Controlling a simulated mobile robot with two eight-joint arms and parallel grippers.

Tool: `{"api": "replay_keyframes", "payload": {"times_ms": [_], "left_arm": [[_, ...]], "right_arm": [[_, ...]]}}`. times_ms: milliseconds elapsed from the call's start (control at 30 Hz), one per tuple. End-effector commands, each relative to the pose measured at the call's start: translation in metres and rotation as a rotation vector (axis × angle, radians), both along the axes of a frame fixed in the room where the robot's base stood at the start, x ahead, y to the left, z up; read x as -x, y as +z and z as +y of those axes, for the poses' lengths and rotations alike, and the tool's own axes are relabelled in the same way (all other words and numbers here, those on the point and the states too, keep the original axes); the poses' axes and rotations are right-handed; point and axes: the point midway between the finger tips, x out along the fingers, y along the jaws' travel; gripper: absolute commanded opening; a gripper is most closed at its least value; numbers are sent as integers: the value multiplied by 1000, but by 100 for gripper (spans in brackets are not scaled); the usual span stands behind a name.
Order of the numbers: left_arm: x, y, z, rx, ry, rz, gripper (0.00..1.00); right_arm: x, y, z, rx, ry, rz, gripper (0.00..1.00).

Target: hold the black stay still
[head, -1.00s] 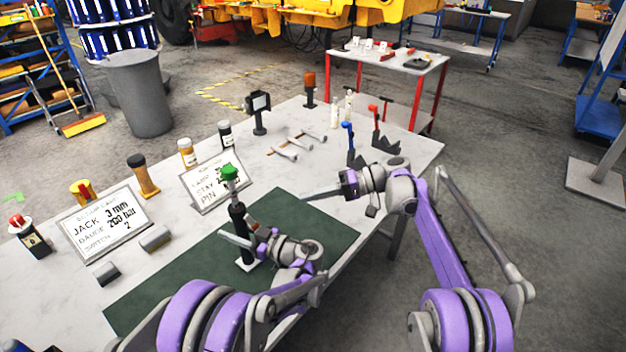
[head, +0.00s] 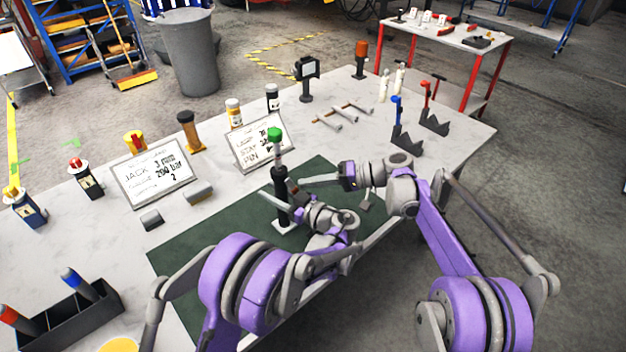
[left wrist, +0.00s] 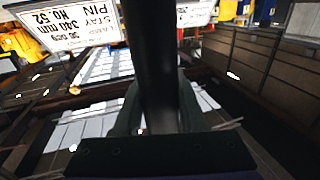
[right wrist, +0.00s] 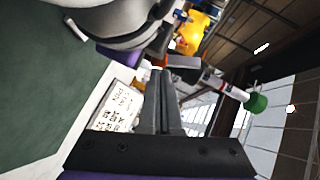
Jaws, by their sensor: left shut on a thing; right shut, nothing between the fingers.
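The black stay (head: 281,188) stands upright on a small pale base plate (head: 285,227) on the green mat (head: 185,262). It has a thin pale rod and a green cap (head: 274,134) on top. My left gripper (head: 277,199) is shut around its black body, which runs between the fingers in the left wrist view (left wrist: 158,70). My right gripper (head: 303,182) is shut and empty, its tips just right of the stay; whether they touch it I cannot tell. In the right wrist view its closed fingers (right wrist: 166,103) show, with the green cap (right wrist: 257,103) to their right.
Two sign cards (head: 155,172) (head: 262,145) stand behind the mat. Grey blocks (head: 199,192), bottles (head: 234,113) and a wooden-coloured post (head: 188,131) are nearby. A black rack (head: 72,322) is at lower left. Black brackets with blue and red handles (head: 404,130) stand to the right.

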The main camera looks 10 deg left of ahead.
Motion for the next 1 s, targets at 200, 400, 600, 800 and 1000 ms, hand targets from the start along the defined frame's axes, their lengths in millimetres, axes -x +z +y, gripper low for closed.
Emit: {"api": "replay_keyframes", "payload": {"times_ms": [200,400,600,800,1000], "left_arm": [[0,0,0,-1,0,0,0],[0,0,0,-1,0,0,0],[0,0,0,-1,0,0,0],[0,0,0,-1,0,0,0],[0,0,0,-1,0,0,0]], "right_arm": [[1,-4,1,-25,0,34,0],[9,-13,6,-74,1,104,0],[8,-13,6,-73,0,103,0],[2,-12,2,-72,0,103,0],[-26,-7,-19,-73,-2,103,0]]}}
